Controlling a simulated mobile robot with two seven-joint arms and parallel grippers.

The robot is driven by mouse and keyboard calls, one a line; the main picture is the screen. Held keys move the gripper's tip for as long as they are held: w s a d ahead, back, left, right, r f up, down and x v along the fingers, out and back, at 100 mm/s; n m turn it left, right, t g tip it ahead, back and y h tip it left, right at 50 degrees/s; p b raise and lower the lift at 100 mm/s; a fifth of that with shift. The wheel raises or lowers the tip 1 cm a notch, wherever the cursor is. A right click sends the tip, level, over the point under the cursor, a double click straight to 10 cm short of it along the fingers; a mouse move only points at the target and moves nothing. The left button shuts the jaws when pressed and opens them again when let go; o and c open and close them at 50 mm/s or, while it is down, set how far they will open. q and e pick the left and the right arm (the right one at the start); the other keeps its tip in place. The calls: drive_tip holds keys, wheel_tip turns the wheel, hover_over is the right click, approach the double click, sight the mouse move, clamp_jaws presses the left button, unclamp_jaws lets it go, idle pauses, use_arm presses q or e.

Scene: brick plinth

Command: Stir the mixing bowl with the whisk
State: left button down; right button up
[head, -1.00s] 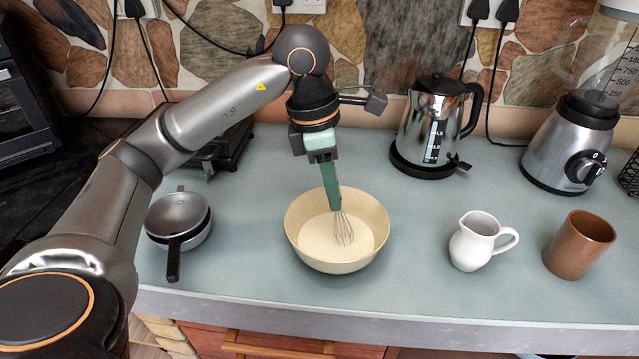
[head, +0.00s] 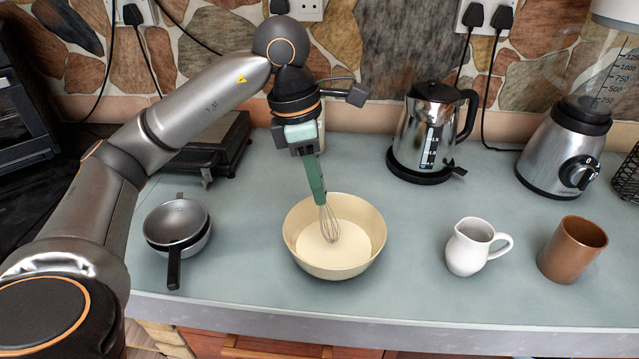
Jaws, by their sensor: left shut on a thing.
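The cream mixing bowl (head: 369,258) stands on the blue-grey counter in the middle of the head view, with a pale filling (head: 348,248) in it. My left gripper (head: 306,150) is above and behind the bowl, pointing down. It is shut on the green handle of the whisk (head: 315,178). How deep the wires reach I cannot tell. My right gripper does not show.
A sieve and pan (head: 177,222) stand left of the bowl. A white jug (head: 468,248) and a brown cup (head: 572,250) stand to the right. A kettle (head: 424,135) and a blender (head: 560,155) are behind them. A dark scale-like device (head: 215,145) sits back left.

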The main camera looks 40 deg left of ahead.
use_arm(q)
drive_tip(key=shift+s+a+r+p, duration=0.15)
drive_tip(key=shift+r+p, duration=0.35)
drive_tip(key=shift+r, duration=0.4)
drive_tip(key=shift+s+a+r+p, duration=0.1)
drive_tip(key=shift+a+r+p, duration=0.1)
drive_tip(key=shift+r+p, duration=0.65)
drive_tip(key=shift+s+a+r+p, duration=0.15)
drive_tip(key=shift+r+p, duration=0.4)
drive_tip(key=shift+r, duration=0.5)
drive_tip(key=shift+w, duration=0.1)
